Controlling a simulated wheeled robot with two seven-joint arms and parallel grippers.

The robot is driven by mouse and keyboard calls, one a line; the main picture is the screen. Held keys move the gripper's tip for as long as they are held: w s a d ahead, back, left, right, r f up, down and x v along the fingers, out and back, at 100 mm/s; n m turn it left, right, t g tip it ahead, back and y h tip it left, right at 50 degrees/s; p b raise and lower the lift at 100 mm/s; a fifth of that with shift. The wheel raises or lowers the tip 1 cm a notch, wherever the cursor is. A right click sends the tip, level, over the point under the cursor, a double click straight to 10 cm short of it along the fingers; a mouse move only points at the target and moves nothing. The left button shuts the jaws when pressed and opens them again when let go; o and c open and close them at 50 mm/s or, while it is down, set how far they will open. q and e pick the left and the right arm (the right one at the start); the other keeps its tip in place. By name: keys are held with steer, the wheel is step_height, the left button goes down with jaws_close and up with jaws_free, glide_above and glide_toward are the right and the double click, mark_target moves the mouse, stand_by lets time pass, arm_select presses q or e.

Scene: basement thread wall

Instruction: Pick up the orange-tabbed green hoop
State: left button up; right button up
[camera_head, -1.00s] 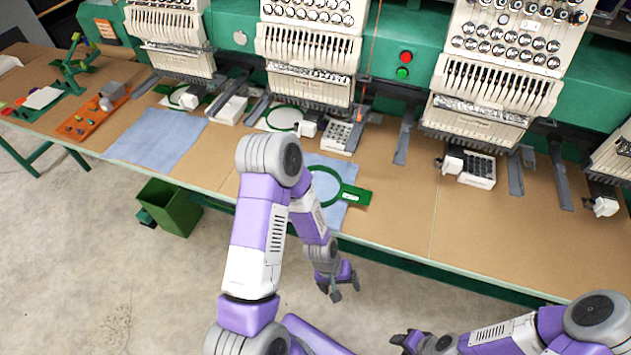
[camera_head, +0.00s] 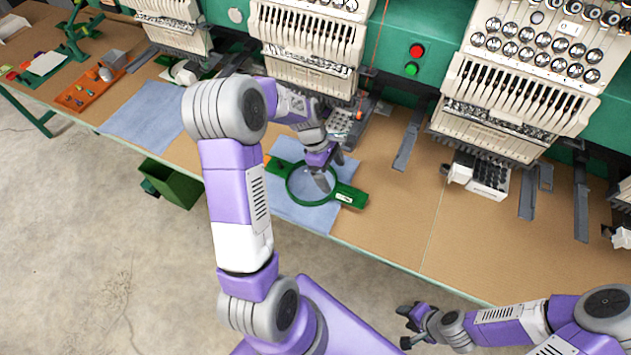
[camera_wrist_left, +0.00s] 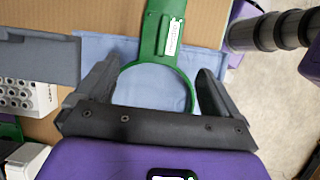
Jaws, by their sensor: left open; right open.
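A green hoop (camera_head: 297,199) lies on a light blue cloth at the table's front, below the middle machine head. Its right tab (camera_head: 350,196) is green with a white label, and another tab (camera_head: 280,168) sticks out to the left; I cannot clearly tell its colour. My left gripper (camera_head: 324,178) is open above the ring. In the left wrist view the open fingers (camera_wrist_left: 156,78) straddle the ring (camera_wrist_left: 184,82), with the labelled tab (camera_wrist_left: 165,30) pointing away; nothing is held. My right gripper (camera_head: 408,326) is open and empty, off the table's front edge.
Embroidery machine heads (camera_head: 308,35) stand along the back. A second blue cloth (camera_head: 147,115) and an orange tray (camera_head: 92,90) lie to the left. A green bin (camera_head: 172,184) hangs at the front edge. The brown tabletop (camera_head: 395,210) right of the hoop is clear.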

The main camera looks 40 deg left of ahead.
mark_target(339, 189)
arm_select(q)
steer(key=b+x, duration=0.1)
steer(key=x, duration=0.7)
steer(key=shift+a+f, duration=0.1)
steer(key=shift+f, duration=0.15)
steer(key=c, duration=1.4)
steer(key=shift+o, duration=0.2)
steer(key=shift+r, duration=0.1)
